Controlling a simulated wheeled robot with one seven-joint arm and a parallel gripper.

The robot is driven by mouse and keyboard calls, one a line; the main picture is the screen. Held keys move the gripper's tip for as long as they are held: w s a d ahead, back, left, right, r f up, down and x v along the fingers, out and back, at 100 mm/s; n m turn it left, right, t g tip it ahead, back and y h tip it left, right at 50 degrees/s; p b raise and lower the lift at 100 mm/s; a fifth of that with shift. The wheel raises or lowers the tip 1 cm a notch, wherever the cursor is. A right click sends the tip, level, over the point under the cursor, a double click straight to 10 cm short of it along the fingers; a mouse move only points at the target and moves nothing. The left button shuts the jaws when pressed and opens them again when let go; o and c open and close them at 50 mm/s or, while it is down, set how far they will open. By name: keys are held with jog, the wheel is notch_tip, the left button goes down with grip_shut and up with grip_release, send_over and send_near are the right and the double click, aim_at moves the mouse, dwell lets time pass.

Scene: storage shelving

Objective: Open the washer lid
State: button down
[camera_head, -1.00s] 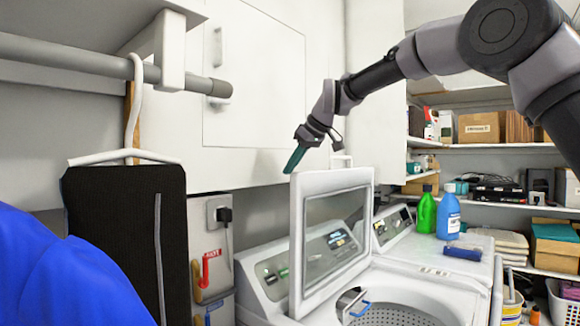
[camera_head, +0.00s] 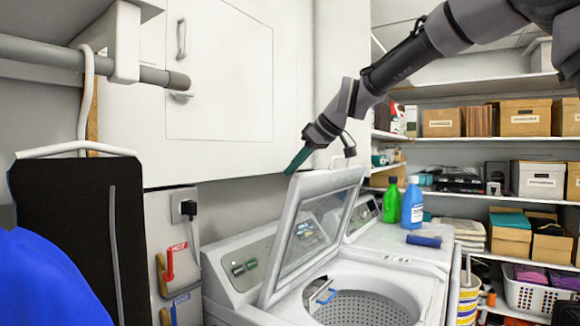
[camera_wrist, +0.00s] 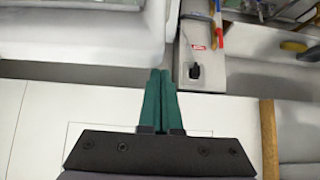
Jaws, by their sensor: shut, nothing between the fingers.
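The washer lid (camera_head: 308,214), a white frame with a clear window, stands raised and tilted back toward the control panel in the head view. The washer (camera_head: 352,292) below it is open at the top, with its perforated metal drum (camera_head: 368,310) showing. My gripper (camera_head: 294,165) has green fingers and is at the upper left of the lid, close to its top edge. Whether it touches the lid is unclear. In the wrist view the green fingers (camera_wrist: 161,76) are together with nothing between them.
A second white machine (camera_head: 405,250) stands beside the washer, with a green bottle (camera_head: 391,202) and a blue bottle (camera_head: 412,205) on it. A white cabinet (camera_head: 220,80) is behind my gripper. A black garment (camera_head: 75,215) hangs at left. Shelves with boxes (camera_head: 525,118) fill the right.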

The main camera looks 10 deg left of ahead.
jog(key=shift+r, duration=0.1)
jog(key=v, duration=1.1)
jog(key=s+d+f+m+t+h, duration=0.1)
jog(key=s+d+m, duration=0.15)
jog(key=d, duration=0.35)
jog(key=s+d+f+m+t+h, duration=0.1)
jog(key=d+f+m, duration=0.15)
jog(key=d, duration=0.35)
jog(key=s+d+m+h, duration=0.1)
jog(key=s+d+m, duration=0.15)
jog(key=d, duration=0.35)
jog(key=s+d+f+m+h, duration=0.1)
jog(key=s+d+f+m, duration=0.3)
jog(key=d, duration=0.3)
jog(key=s+d+f+m+t+h, duration=0.1)
jog(key=s+d+f+m+h, duration=0.1)
jog(key=s+d+f+m, duration=0.3)
jog(key=s+d+m, duration=0.1)
jog(key=d, duration=0.2)
jog(key=shift+s+f+t, duration=0.15)
jog(key=shift+s+t, duration=0.15)
jog(key=shift+s, duration=0.1)
